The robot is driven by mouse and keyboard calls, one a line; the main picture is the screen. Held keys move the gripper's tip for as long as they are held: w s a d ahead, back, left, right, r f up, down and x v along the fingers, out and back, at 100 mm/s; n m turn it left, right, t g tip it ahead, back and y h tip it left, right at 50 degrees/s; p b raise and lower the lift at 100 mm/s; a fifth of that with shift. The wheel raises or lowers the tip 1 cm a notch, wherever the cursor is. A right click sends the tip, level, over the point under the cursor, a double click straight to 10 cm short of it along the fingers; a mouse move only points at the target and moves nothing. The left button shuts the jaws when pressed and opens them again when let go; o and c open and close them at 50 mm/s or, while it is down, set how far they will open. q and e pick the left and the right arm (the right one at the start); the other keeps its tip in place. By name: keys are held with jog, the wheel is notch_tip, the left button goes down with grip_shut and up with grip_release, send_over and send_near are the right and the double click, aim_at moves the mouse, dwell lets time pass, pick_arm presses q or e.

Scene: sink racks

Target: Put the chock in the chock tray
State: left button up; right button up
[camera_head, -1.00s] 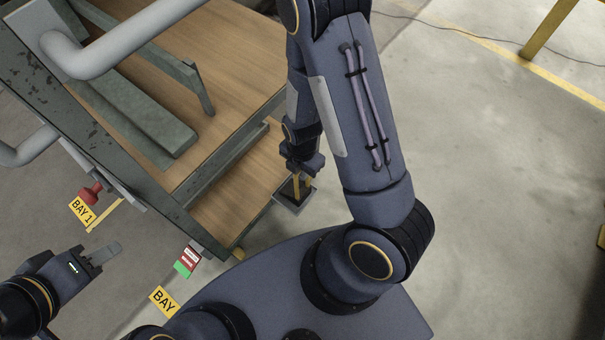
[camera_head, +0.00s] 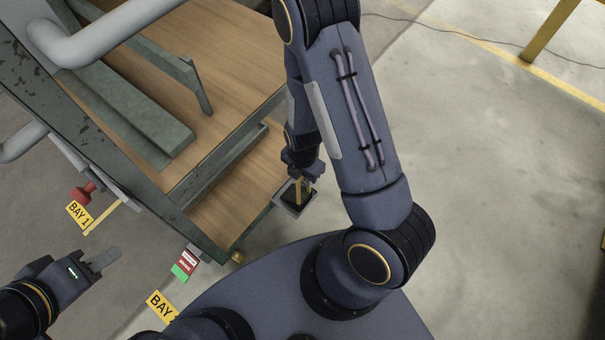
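The chock (camera_head: 297,196) is a small dark block with upright yellow parts. It shows inside or just over the grey square chock tray (camera_head: 278,200), which juts out beside the cart's lower right corner. I cannot tell whether it rests on the tray floor. My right gripper (camera_head: 302,177) points down directly above the chock, its fingers at the yellow parts. The fingers are small and partly hidden, so I cannot tell whether they grip. My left gripper (camera_head: 103,259) is away at the lower left, with grey fingers and nothing visible in them; its opening is unclear.
A cart with a wooden deck (camera_head: 225,55) and green-grey metal frame fills the upper left. It has grey tube handles (camera_head: 110,35), a red knob (camera_head: 83,192) and a red-green tag (camera_head: 185,264). Yellow BAY labels (camera_head: 78,213) lie near its edge.

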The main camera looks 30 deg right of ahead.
jog(key=shift+r, duration=0.1)
notch_tip(320, 180, up, 11)
jog(key=p, duration=0.4)
jog(key=shift+r+p, duration=0.1)
jog(key=shift+p, duration=0.2)
jog(key=s+r+m+t+y, duration=0.1)
jog(key=s+r+m, duration=0.3)
jog(key=r+m, duration=0.4)
jog(key=s+r+m+t+y, duration=0.1)
jog(key=s+r+m, duration=0.3)
jog(key=r+m, duration=0.4)
jog(key=s+a+r+m+t+y, duration=0.1)
jog(key=s+r+m+t, duration=0.2)
jog(key=r+m, duration=0.5)
jog(key=shift+s+y, duration=0.4)
jog(key=shift+s, duration=0.05)
